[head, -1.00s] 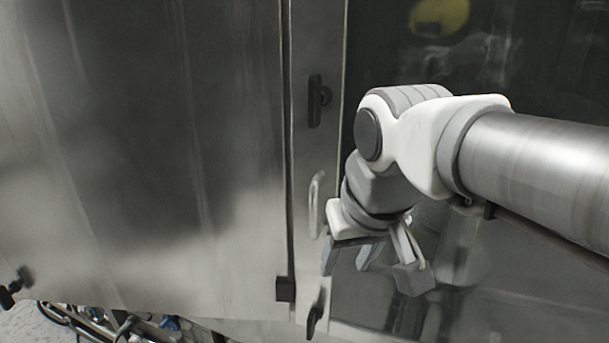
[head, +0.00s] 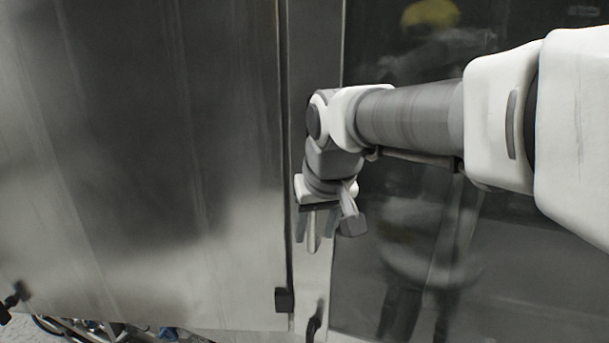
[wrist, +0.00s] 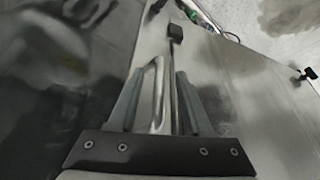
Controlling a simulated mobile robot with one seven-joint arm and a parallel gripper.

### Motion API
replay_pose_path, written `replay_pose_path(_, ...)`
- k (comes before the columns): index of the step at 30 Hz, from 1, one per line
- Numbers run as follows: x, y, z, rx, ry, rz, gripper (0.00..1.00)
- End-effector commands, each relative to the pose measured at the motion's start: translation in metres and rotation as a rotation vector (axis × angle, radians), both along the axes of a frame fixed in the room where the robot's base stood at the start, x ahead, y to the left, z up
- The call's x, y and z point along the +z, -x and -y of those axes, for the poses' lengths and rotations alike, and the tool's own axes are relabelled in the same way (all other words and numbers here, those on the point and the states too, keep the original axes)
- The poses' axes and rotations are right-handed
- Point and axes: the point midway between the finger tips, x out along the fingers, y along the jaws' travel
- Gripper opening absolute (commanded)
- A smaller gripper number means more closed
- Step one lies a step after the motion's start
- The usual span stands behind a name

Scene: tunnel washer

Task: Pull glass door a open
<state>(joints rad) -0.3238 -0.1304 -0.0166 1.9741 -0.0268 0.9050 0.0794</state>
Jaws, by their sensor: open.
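Glass door a (head: 420,270) is a dark, reflective pane in a steel frame, filling the right side of the head view. It looks shut. Its silver bar handle (head: 312,238) stands upright on the steel strip left of the glass. My gripper (head: 314,230) points down at the handle, with its fingers open. In the wrist view the handle (wrist: 157,92) lies between the two grey fingers of my gripper (wrist: 160,75), with a gap visible on each side.
A large steel panel (head: 150,150) fills the left, with a small black latch (head: 284,299) at its edge. Hoses and fittings (head: 110,330) lie at the lower left by the floor.

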Motion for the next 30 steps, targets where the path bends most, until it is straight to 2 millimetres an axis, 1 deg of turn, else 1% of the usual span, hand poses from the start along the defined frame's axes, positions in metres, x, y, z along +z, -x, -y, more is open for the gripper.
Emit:
replay_pose_path(1, 0.001, -0.006, -0.002, 0.000, 0.001, -0.003, 0.50)
replay_pose_path(5, 0.000, -0.017, -0.005, 0.000, 0.000, -0.002, 0.50)
replay_pose_path(10, -0.010, -0.020, -0.005, 0.000, 0.000, -0.002, 0.50)
replay_pose_path(18, -0.012, -0.020, -0.005, 0.000, 0.000, -0.001, 0.50)
replay_pose_path(26, -0.012, -0.020, -0.005, 0.000, 0.000, -0.001, 0.03)
replay_pose_path(27, -0.012, -0.020, -0.005, 0.000, 0.000, -0.001, 0.00)
replay_pose_path(30, -0.012, -0.020, -0.005, 0.000, 0.000, -0.001, 0.00)
